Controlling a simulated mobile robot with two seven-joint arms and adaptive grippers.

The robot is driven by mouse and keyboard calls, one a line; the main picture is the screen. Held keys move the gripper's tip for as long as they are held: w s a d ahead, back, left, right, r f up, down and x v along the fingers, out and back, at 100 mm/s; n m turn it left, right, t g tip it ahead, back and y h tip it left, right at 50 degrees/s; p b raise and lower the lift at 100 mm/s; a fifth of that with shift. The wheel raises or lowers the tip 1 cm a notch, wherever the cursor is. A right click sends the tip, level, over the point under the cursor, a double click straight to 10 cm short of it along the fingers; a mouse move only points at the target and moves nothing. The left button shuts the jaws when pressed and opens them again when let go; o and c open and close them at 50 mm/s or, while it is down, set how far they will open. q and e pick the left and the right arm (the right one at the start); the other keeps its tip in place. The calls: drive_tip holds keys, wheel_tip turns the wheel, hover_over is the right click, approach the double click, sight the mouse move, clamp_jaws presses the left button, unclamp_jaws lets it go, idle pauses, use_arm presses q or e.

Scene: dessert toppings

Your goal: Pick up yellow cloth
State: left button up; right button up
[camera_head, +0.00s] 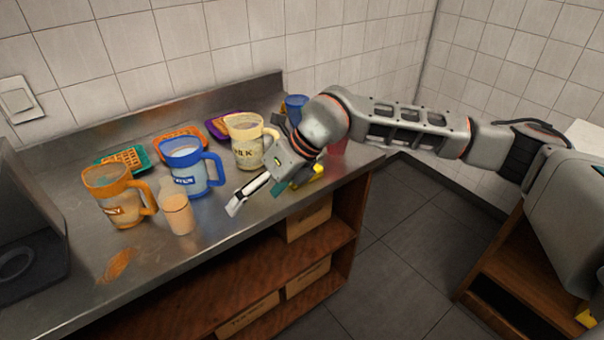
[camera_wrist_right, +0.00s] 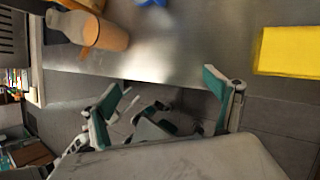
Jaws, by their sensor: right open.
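The yellow cloth (camera_head: 318,172) is at the right part of the steel counter near its front edge, partly hidden behind my right gripper in the head view. In the right wrist view the cloth (camera_wrist_right: 287,52) is a flat yellow patch at the right edge, cut off by the frame. My right gripper (camera_head: 258,197) is over the counter's front edge, to the left of the cloth. In the wrist view its fingers (camera_wrist_right: 160,95) are wide apart with nothing between them, and the cloth lies outside them. My left gripper is not in view.
A blue cup (camera_head: 296,106) is behind the arm. Boxes (camera_head: 309,219) sit on shelves below.

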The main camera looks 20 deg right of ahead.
sight(319, 169)
drive_tip(key=w+d+r+h, duration=0.1)
drive_tip(key=w+d, duration=0.1)
drive_tip(key=d, duration=0.3)
drive_tip(key=w+d+r+m+t+h, duration=0.1)
drive_tip(key=w+d+h, duration=0.1)
drive_tip(key=d, duration=0.2)
drive_tip(key=w+d+r+m+t+h, duration=0.1)
drive_tip(key=w+d+h, duration=0.1)
drive_tip(key=d, duration=0.3)
drive_tip(key=shift+w+d, duration=0.35)
drive_tip(key=shift+w, duration=0.25)
drive_tip(key=shift+x, duration=0.9)
drive_tip(key=shift+w+x, duration=0.2)
drive_tip(key=shift+x, duration=1.2)
drive_tip(key=shift+w+x, duration=0.25)
drive_tip(key=shift+x, duration=1.15)
drive_tip(key=shift+d+r, duration=0.15)
drive_tip(key=shift+c, duration=0.4)
drive_tip(key=c, duration=1.1)
